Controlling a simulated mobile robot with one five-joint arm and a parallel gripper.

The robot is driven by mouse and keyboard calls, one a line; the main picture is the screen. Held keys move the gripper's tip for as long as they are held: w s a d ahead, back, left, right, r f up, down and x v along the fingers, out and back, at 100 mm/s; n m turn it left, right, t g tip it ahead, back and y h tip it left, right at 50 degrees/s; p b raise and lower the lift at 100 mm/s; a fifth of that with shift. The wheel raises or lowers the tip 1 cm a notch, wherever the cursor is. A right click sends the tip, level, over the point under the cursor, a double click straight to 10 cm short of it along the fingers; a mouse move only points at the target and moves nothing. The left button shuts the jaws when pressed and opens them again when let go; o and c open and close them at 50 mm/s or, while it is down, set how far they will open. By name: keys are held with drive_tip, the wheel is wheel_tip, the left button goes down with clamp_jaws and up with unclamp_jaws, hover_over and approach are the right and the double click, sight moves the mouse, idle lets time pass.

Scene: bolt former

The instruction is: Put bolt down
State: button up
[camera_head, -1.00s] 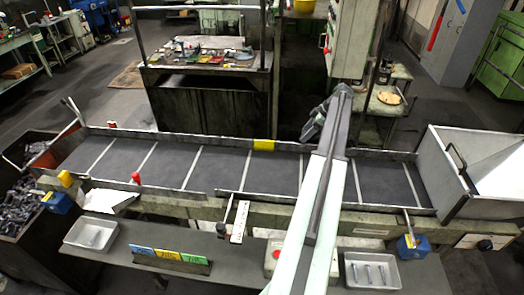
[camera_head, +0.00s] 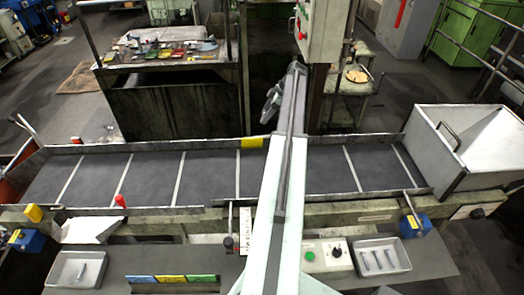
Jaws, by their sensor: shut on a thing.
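My arm reaches up the picture across the dark conveyor belt (camera_head: 210,178). My gripper (camera_head: 270,104) is at its far end, small and dark, over the belt's far edge just above the yellow block. It is shut on a bolt, but the bolt is too small and dark to make out. A light tray (camera_head: 60,278) at the lower left holds a bolt (camera_head: 81,270). Another light tray (camera_head: 405,262) at the lower right holds a few bolts (camera_head: 377,259) lying side by side.
A metal hopper (camera_head: 425,150) closes the belt's right end. A yellow block (camera_head: 252,142) sits on the far rail. Behind stands a cluttered workbench (camera_head: 110,65). Colored labels (camera_head: 172,282) and a button box (camera_head: 325,256) are on the near shelf. The belt looks empty.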

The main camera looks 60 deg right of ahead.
wheel_tip(320, 180, down, 18)
drive_tip(key=b, duration=1.8)
drive_tip(key=shift+s+f, duration=0.15)
drive_tip(key=shift+s+r, duration=0.1)
drive_tip(key=shift+r, duration=0.2)
clamp_jaws()
drive_tip(key=o, duration=1.5)
unclamp_jaws()
drive_tip(key=shift+f, duration=0.1)
drive_tip(key=shift+c, duration=0.2)
drive_tip(key=shift+p, duration=0.35)
drive_tip(key=shift+r, duration=0.35)
drive_tip(key=p+v, duration=1)
drive_tip(key=v, duration=0.1)
drive_tip(key=shift+s+d, duration=0.15)
drive_tip(key=shift+r, duration=0.1)
